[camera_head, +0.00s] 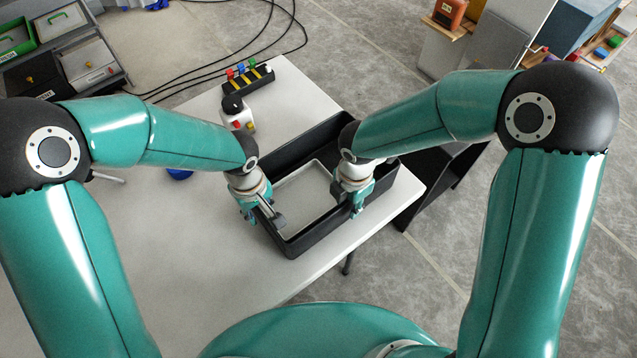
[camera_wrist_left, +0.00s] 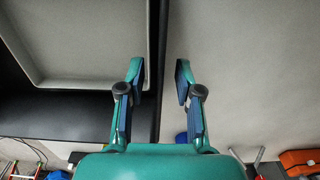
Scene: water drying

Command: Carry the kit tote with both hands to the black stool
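The kit tote (camera_head: 318,240), a black open box with a light grey tray inside, stands on the white table near its right edge. My left gripper (camera_head: 262,212) is at the tote's left wall. In the left wrist view its fingers (camera_wrist_left: 160,82) are apart, one on each side of the tote's black wall (camera_wrist_left: 155,50), with gaps beside it. My right gripper (camera_head: 356,205) is over the tote's near right side; its finger opening is not clear. The black stool (camera_head: 436,165) stands just right of the table, partly hidden by my right arm and the table.
The white table (camera_head: 180,250) is mostly clear on the left. A black block with coloured parts (camera_head: 248,80) and a small white and black item (camera_head: 237,114) stand behind the tote. Cables lie on the floor. Bins stand at the back left, shelves at the back right.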

